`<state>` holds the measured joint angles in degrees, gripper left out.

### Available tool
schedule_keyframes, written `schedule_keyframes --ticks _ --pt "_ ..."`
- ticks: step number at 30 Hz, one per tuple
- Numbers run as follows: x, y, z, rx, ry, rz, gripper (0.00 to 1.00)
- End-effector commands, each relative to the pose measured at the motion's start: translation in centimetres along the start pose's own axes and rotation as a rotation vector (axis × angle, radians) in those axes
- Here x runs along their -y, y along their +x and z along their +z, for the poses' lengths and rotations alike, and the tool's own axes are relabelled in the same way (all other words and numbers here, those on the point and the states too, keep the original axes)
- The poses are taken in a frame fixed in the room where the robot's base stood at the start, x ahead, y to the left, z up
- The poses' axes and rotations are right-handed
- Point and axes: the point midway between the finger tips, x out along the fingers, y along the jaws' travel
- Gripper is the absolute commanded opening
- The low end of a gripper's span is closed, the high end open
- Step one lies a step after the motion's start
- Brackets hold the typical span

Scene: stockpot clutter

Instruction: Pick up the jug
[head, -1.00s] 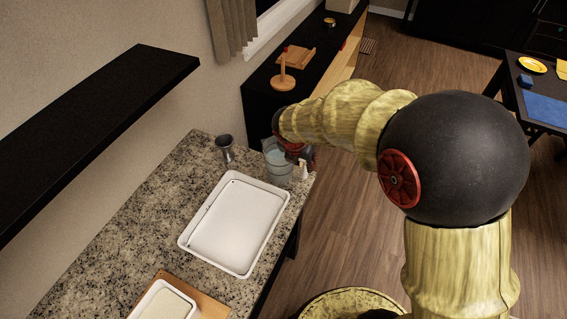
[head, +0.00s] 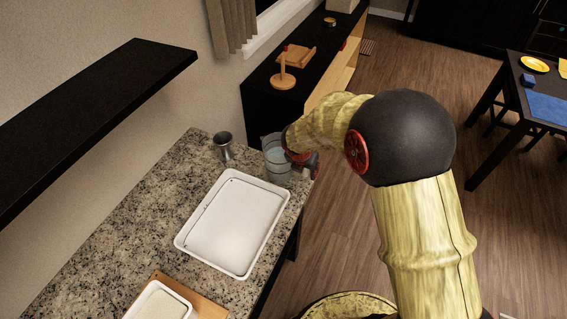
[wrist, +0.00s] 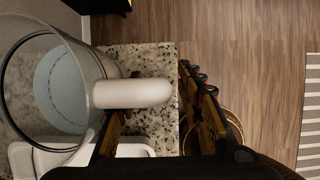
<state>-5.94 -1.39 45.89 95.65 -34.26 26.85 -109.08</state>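The jug (head: 276,163) is a clear, bucket-shaped vessel with a pale blue round area inside. It stands at the far right corner of the granite counter. In the wrist view the jug (wrist: 62,88) fills the left side, and its thick white handle (wrist: 130,93) sticks out to the right. My gripper (wrist: 155,98) is open, with one finger near the jug wall, partly behind the handle, and the other to the right. The handle's end lies across the gap between them. In the head view my wrist hides the handle and most of the gripper.
A metal cup (head: 224,145) stands left of the jug. A white tray (head: 262,238) lies just in front of it. A smaller white dish sits on a wooden board (head: 207,306) nearer. A black shelf (head: 95,115) overhangs the left. Open floor lies right of the counter.

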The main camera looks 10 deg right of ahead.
Motion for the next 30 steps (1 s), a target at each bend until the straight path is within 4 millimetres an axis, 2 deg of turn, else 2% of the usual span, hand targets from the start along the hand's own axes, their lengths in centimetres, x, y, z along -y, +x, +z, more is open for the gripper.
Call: schedule_keyframes --ticks 5,25,30 --pt "0.0 -0.06 0.06 0.0 0.001 0.0 0.37" --pt "0.01 -0.07 0.03 0.0 0.001 0.0 0.0" --pt "0.0 -0.07 0.03 0.0 0.001 0.0 0.0"
